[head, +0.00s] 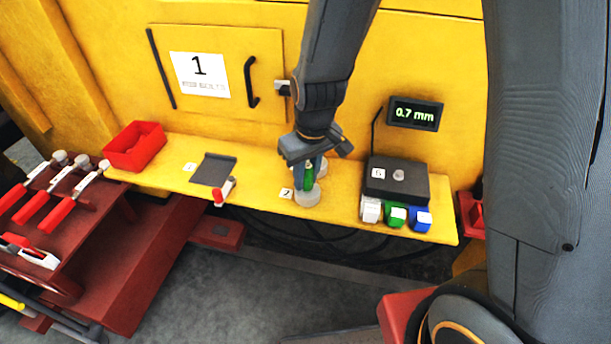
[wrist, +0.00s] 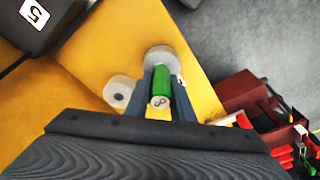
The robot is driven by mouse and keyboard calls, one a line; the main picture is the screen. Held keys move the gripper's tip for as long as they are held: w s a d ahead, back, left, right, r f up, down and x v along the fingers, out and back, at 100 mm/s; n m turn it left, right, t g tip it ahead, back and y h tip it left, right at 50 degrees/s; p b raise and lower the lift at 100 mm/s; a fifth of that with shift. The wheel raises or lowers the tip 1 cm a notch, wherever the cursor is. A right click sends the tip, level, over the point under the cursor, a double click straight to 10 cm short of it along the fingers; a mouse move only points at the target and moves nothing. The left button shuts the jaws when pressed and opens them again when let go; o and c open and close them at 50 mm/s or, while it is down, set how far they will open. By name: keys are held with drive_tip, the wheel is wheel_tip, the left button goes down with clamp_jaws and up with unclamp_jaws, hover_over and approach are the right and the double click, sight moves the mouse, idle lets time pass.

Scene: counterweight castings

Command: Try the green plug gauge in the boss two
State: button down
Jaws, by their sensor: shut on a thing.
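The green plug gauge (head: 308,178) is upright between the fingers of my gripper (head: 309,165), which is shut on it. In the wrist view the gauge (wrist: 161,88) shows its pale, marked end toward the camera, between my fingers (wrist: 160,100). A round grey boss (head: 307,196) stands directly below the gauge, beside a tag marked 2 (head: 286,194). The boss also shows in the wrist view (wrist: 160,55), at the gauge's far end. The gauge's lower end meets the boss top in the picture; I cannot tell whether it is inside the bore.
A red bin (head: 134,147) and dark plate (head: 213,169) are left.

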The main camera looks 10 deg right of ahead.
sight(307, 165)
drive_tip(key=c, duration=1.5)
unclamp_jaws()
drive_tip(key=shift+o, duration=0.2)
drive_tip(key=shift+r, duration=0.1)
drive_tip(key=r, duration=0.5)
drive_tip(key=s+r+b, duration=0.1)
drive_tip(key=r, duration=0.1)
drive_tip(key=shift+d+r, duration=0.25)
wheel_tip(307, 165, up, 12)
drive_tip(key=p, duration=1)
